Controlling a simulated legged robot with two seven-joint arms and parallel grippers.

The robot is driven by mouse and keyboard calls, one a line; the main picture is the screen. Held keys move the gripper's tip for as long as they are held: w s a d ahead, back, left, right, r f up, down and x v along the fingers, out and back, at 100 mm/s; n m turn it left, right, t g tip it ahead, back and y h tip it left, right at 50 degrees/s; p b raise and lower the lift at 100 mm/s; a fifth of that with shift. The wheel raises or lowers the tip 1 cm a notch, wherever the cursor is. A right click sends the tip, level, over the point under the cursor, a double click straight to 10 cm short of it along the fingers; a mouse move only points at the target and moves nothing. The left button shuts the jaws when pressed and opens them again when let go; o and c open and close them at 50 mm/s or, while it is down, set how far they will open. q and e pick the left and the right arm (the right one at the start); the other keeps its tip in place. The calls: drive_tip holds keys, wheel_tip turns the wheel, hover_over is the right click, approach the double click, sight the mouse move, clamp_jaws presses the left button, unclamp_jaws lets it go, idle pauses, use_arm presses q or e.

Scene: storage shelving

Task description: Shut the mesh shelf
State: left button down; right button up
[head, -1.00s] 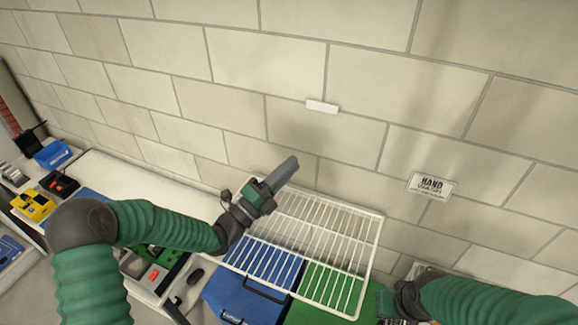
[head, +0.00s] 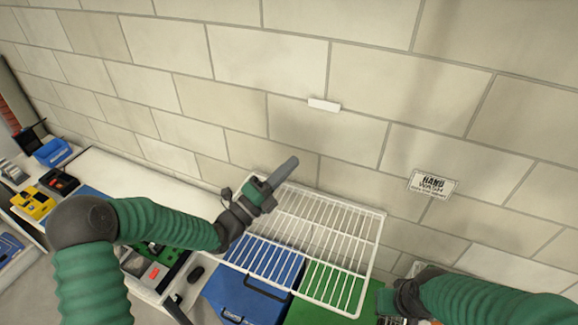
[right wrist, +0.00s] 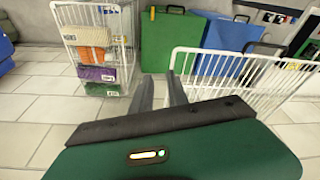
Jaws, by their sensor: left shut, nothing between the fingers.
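The mesh shelf (head: 318,236) is a white wire rack jutting out from the block wall in the head view, lying roughly flat above a blue case and a green case. My left gripper (head: 288,167) is shut and empty, above the shelf's back left corner by the wall. I cannot tell if it touches the wires. My right gripper (head: 392,300) is at the lower right, just right of the shelf; its fingers are hidden there. In the right wrist view its fingers (right wrist: 161,92) are apart with nothing between them, close to white wire mesh (right wrist: 225,66).
The blue case (head: 245,296) and the green case (head: 305,312) stand under the shelf. A white bench (head: 150,185) with bins is at left. A hand wash sign (head: 432,184) is on the wall. A wire basket (right wrist: 98,45) stands on the tiled floor.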

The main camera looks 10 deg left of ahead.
drive_tip(key=shift+a, duration=0.15)
drive_tip(key=shift+d, duration=0.25)
clamp_jaws()
drive_tip(key=w+d+f+m+g+y, duration=0.25)
drive_tip(key=f+m+y, duration=0.2)
drive_tip(key=f, duration=0.45)
drive_tip(key=w+d+f+m+g+y, duration=0.15)
drive_tip(key=f+m+g+y, duration=0.3)
drive_tip(key=f, duration=0.45)
drive_tip(key=a+f+m+t+y, duration=0.9)
drive_tip(key=a+m+t+y, duration=0.1)
drive_tip(key=a+m+y, duration=0.15)
drive_tip(key=w+a+r+m, duration=0.1)
drive_tip(key=w+a+r, duration=0.2)
drive_tip(key=a+r, duration=0.3)
drive_tip(key=shift+a+t+h, duration=0.35)
drive_tip(key=shift+a+t, duration=0.05)
drive_tip(key=shift+a, duration=0.75)
